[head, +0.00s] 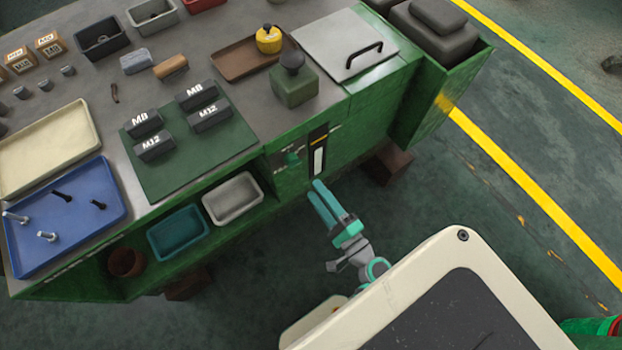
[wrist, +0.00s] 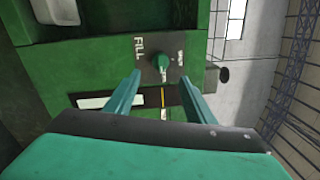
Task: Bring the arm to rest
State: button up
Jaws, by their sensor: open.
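My gripper (head: 333,205) is teal and stands in front of the green machine's front face, below the bench top. In the wrist view my gripper (wrist: 160,88) is open, with its two fingers apart and nothing between them. A green knob (wrist: 160,62) on a dark plate marked FILL sits just beyond the fingertips. I cannot tell whether a fingertip touches the plate. A white gauge strip (head: 318,162) on a black panel is close to the fingertips in the head view.
The green bench (head: 215,185) carries a blue tray (head: 75,225) with bolts, a green mat (head: 170,175) with dark blocks, and a brown tray (head: 235,65). A grey bin (head: 232,198) and a teal bin (head: 178,232) sit on the lower shelf. Open floor (head: 455,190) lies to the right.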

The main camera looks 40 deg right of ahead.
jog(key=shift+s, duration=0.35)
dwell(0.3)
jog(key=s+a+f+n+g+h, duration=0.1)
jog(key=s+a+f+n+g, duration=0.55)
jog(key=a+f, duration=0.4)
jog(key=s+a+r+n+t, duration=0.1)
jog(key=s+a+r+n, duration=0.1)
jog(key=r, duration=0.4)
jog(key=s+a+r+n+t, duration=0.1)
jog(key=s+a+r+n, duration=0.1)
jog(key=a+r+n, duration=0.3)
jog(key=s+a+r+n+t+y, duration=0.1)
jog(key=s+a+r+n, duration=0.1)
jog(key=r+n, duration=0.5)
jog(key=shift+s+a+r, duration=0.2)
jog(key=shift+s+a, duration=0.1)
jog(key=shift+a, duration=0.55)
